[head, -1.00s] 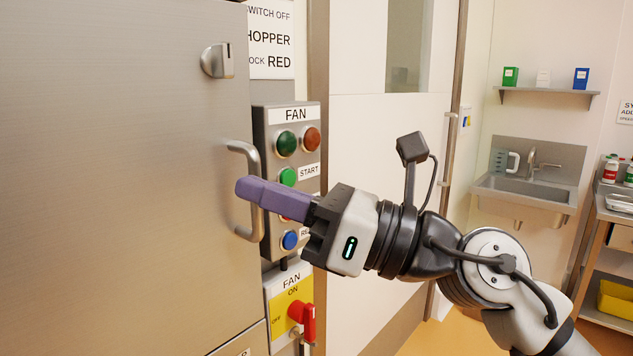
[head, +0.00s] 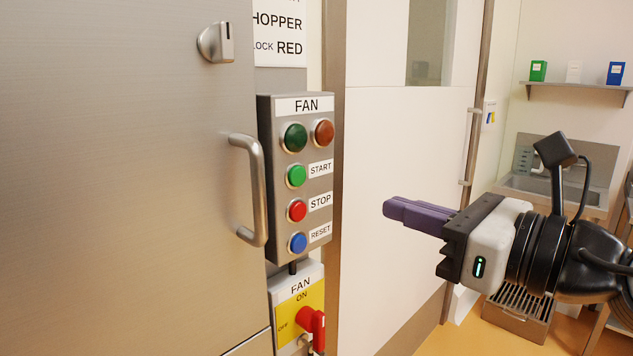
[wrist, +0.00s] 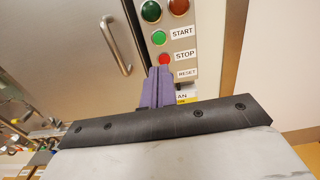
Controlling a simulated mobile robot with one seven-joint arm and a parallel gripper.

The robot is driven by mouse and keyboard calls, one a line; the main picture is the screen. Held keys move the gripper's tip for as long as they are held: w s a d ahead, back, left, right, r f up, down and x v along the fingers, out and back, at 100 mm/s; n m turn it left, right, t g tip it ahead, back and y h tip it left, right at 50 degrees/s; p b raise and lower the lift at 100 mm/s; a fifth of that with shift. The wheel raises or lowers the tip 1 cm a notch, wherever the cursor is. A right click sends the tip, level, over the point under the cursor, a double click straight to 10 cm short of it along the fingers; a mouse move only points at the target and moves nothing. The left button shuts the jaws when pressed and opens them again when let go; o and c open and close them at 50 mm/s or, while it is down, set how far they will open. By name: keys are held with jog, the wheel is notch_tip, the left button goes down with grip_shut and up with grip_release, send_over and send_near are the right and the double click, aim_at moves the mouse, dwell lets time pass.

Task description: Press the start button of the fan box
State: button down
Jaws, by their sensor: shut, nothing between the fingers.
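In the wrist view the start button (wrist: 159,38) shows beyond the purple fingertips (wrist: 158,72), which hide the reset button.
A steel door handle (head: 258,190) stands out just left of the box. Two indicator lamps, green (head: 295,137) and brown-red (head: 323,132), sit above the buttons. A red rotary switch (head: 313,325) is below. A sink (head: 560,190) is behind my arm.

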jog(key=p, duration=0.5)
send_near(300, 179)
jog(key=x, duration=0.5)
jog(key=shift+a+r, duration=0.15)
jog(key=shift+r, duration=0.05)
jog(key=shift+x, duration=0.85)
jog(key=shift+f, duration=0.1)
jog(key=shift+f, duration=0.1)
